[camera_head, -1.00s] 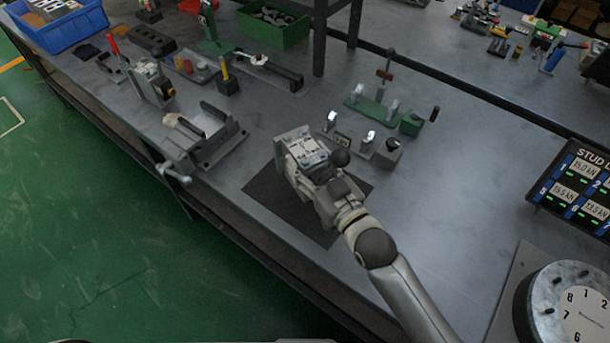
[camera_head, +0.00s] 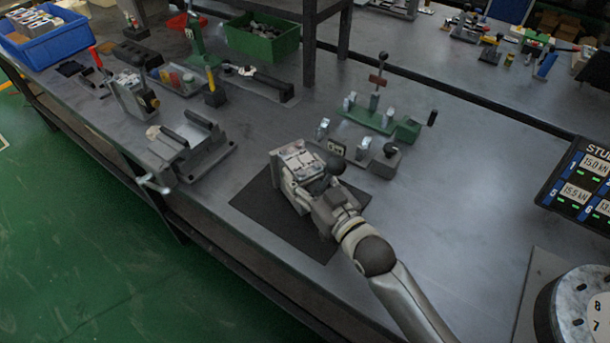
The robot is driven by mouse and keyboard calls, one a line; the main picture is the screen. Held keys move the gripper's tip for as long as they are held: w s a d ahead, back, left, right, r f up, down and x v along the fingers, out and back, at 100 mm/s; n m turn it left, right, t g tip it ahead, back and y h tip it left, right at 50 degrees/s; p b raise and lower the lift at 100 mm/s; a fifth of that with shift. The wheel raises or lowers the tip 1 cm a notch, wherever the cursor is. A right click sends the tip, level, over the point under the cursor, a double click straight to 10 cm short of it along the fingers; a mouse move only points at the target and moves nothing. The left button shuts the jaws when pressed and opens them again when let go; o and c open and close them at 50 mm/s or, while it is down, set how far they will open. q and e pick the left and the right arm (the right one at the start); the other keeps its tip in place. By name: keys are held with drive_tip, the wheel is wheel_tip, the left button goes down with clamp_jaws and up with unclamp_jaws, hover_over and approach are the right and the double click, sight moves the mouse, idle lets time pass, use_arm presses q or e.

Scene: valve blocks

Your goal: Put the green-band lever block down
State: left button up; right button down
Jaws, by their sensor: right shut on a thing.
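A grey block with a pale metal top plate (camera_head: 297,158) is over the dark mat (camera_head: 262,205) on the bench. It appears to be the lever block, but I cannot make out a green band. A black ball knob (camera_head: 336,166) shows beside its right side. My right gripper (camera_head: 318,200) comes in from the lower right and is shut on the block; its fingertips are partly hidden. I cannot tell whether the block touches the mat. My left gripper is not in view.
A grey vise (camera_head: 195,147) stands left of the mat. A grey fixture with clamps (camera_head: 350,152) and a green fixture (camera_head: 370,115) stand close behind to the right. A red-lever block (camera_head: 130,95) is farther left.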

drive_tip(key=shift+r, duration=0.15)
drive_tip(key=shift+f, duration=0.2)
drive_tip(key=c, duration=0.6)
unclamp_jaws()
drive_tip(key=shift+s+f, duration=0.1)
drive_tip(key=shift+f, duration=0.2)
drive_tip(key=shift+o, duration=0.2)
drive_tip(key=shift+r, duration=0.1)
drive_tip(key=b+v, duration=0.1)
drive_tip(key=v, duration=1.1)
